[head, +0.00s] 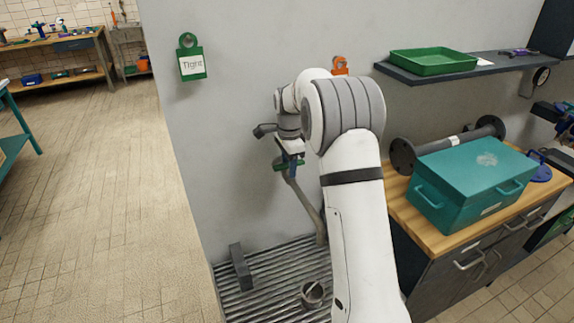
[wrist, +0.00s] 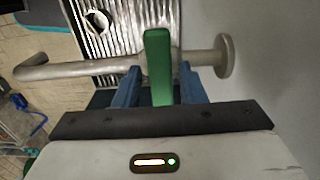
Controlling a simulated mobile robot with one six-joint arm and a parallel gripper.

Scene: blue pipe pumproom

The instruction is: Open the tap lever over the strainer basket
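The tap shows in the wrist view as a grey metal pipe (wrist: 85,68) with a round wall flange (wrist: 225,56). Its green lever (wrist: 158,68) stands between the two blue fingers of my gripper (wrist: 158,82). The fingers are apart, with a narrow gap on each side of the lever. In the head view, the lever (head: 280,166) shows a little beside my gripper (head: 291,168), and my arm hides part of the tap. The strainer basket (head: 312,294) sits on the ribbed metal drainboard below; it also shows in the wrist view (wrist: 97,22).
The ribbed drainboard (head: 262,303) carries a dark grey block (head: 240,266). A grey wall (head: 230,130) stands close behind, with a green "Tight" tag (head: 191,66). A teal toolbox (head: 470,175) is on the wooden counter at right. The tiled floor at left is clear.

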